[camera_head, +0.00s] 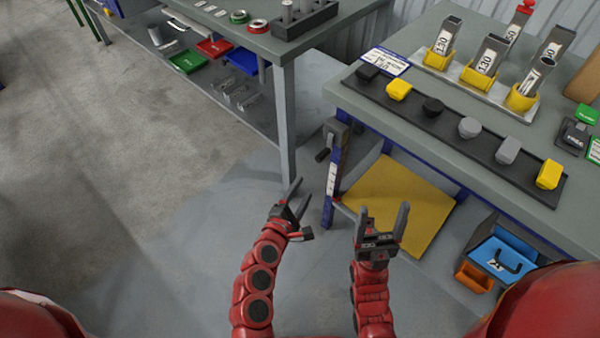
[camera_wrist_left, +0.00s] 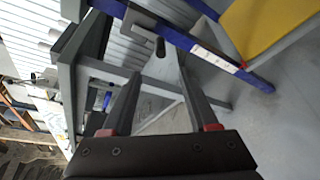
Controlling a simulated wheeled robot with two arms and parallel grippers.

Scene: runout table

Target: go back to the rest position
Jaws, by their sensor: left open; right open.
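My left gripper (camera_head: 296,202) is at the lower middle of the head view, over the floor in front of the gap between the two tables. Its fingers are apart with nothing between them. The left wrist view shows the same open fingers (camera_wrist_left: 165,105), with table legs and floor beyond. My right gripper (camera_head: 383,222) is to its right, fingers pointing up the picture, open and empty. It is in front of the right table's lower shelf and the yellow panel (camera_head: 400,200). Both grippers look apart from the furniture.
The right table (camera_head: 410,115) carries a black strip (camera_head: 455,130) with several coloured caps and yellow holders (camera_head: 480,78) with metal tubes. The left table (camera_head: 290,45) has a dark block with cylinders. The floor (camera_head: 130,180) at left is clear.

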